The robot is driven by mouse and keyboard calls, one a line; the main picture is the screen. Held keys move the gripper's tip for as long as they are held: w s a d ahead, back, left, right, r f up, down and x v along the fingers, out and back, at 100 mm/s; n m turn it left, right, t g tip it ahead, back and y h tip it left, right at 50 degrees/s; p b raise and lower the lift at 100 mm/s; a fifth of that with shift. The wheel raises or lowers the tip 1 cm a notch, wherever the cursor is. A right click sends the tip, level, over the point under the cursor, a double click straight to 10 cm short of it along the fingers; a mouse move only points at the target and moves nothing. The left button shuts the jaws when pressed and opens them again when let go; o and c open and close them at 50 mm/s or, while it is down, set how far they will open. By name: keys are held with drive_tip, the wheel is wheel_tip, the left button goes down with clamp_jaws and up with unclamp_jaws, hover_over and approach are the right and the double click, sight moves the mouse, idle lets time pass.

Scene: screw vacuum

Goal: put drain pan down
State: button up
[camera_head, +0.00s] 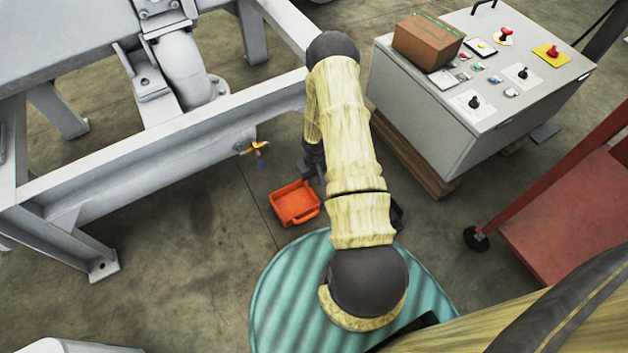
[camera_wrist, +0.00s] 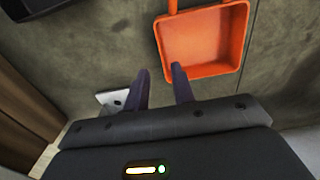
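The orange drain pan (camera_head: 295,203) appears to rest on the floor, just left of my arm in the head view. In the wrist view the drain pan (camera_wrist: 203,42) fills the upper middle, with its inside empty and a narrow handle pointing to the top edge. My gripper (camera_wrist: 160,72) is open, with its two dark fingers apart and nothing seen between them. The right fingertip overlaps the pan's lower left corner in the picture; whether it touches cannot be told. In the head view my gripper (camera_head: 310,170) is mostly hidden by the arm.
A brass valve with a blue handle (camera_head: 258,152) sticks out of the grey steel frame (camera_head: 130,165) at the left. A control cabinet (camera_head: 425,100) with a cardboard box (camera_head: 428,40) stands on a pallet at the right. A red cart (camera_head: 570,210) is at the far right. Floor left of the pan is clear.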

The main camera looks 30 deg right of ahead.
drive_tip(key=shift+w+r, duration=0.1)
idle(0.5)
drive_tip(key=a+r+t+h, duration=0.1)
drive_tip(key=a+r, duration=0.1)
drive_tip(key=r, duration=0.8)
drive_tip(key=a+r, duration=0.2)
drive_tip(key=r, duration=0.9)
drive_tip(key=s+a+r, duration=0.4)
drive_tip(key=s+r, duration=0.2)
drive_tip(key=r, duration=0.2)
drive_tip(key=s+a+r+t+y, duration=0.1)
drive_tip(key=s+a+r, duration=0.4)
drive_tip(key=r, duration=0.3)
drive_tip(key=shift+s+a+r+t, duration=0.25)
drive_tip(key=shift+s+t, duration=0.05)
drive_tip(key=shift+s, duration=0.5)
